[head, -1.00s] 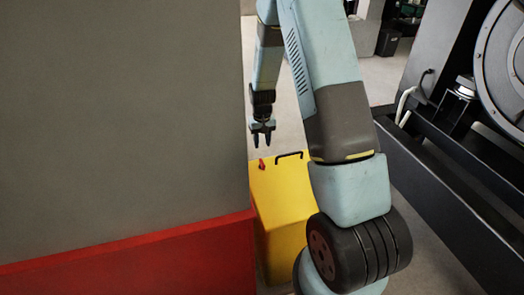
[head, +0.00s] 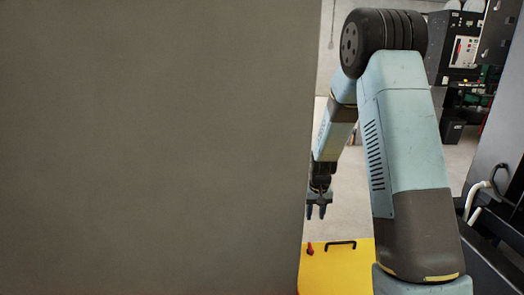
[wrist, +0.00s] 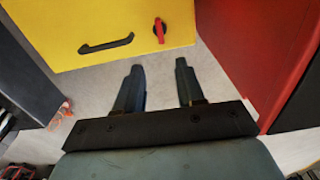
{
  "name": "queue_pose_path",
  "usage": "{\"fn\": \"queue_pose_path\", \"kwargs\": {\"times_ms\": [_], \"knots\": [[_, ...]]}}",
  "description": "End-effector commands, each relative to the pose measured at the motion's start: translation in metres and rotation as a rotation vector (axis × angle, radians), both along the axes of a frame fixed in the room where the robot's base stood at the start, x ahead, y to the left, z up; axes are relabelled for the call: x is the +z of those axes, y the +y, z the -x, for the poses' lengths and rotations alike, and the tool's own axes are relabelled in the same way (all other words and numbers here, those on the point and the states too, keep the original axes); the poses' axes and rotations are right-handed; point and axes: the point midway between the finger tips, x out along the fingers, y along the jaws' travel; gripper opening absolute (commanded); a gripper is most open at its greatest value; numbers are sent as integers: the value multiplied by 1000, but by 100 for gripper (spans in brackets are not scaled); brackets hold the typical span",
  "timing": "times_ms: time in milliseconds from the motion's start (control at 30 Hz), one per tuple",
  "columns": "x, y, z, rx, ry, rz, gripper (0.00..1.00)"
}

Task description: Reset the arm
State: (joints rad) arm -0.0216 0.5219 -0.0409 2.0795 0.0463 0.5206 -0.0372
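My gripper (head: 317,212) hangs with its fingers pointing down, in the head view just right of a large grey panel. In the wrist view, my gripper (wrist: 159,84) shows two dark fingers spread apart with bare floor between them, so it is open and empty. My arm (head: 405,140) rises beside it and bends over at the top. Below the gripper in the head view is a yellow box (head: 345,268) with a black handle and a red knob. The yellow box also shows in the wrist view (wrist: 75,20), beyond the fingertips and apart from them.
The grey panel (head: 150,150) fills the left of the head view. A red surface (wrist: 250,45) stands close on the right in the wrist view. Dark machinery (head: 495,240) stands at the right. Open floor (head: 348,195) shows behind the gripper, with cabinets (head: 457,50) farther back.

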Motion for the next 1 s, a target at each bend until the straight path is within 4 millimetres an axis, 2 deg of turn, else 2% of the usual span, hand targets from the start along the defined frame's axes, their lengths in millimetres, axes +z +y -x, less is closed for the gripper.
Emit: {"fn": "queue_pose_path", "kwargs": {"times_ms": [33,200,500,800,1000], "knots": [[17,0,3,0,-17,-2,38],[71,2,19,2,-63,-5,38],[156,3,61,5,-143,-10,38],[226,5,115,9,-223,-11,38],[262,5,156,11,-275,-11,38]]}}
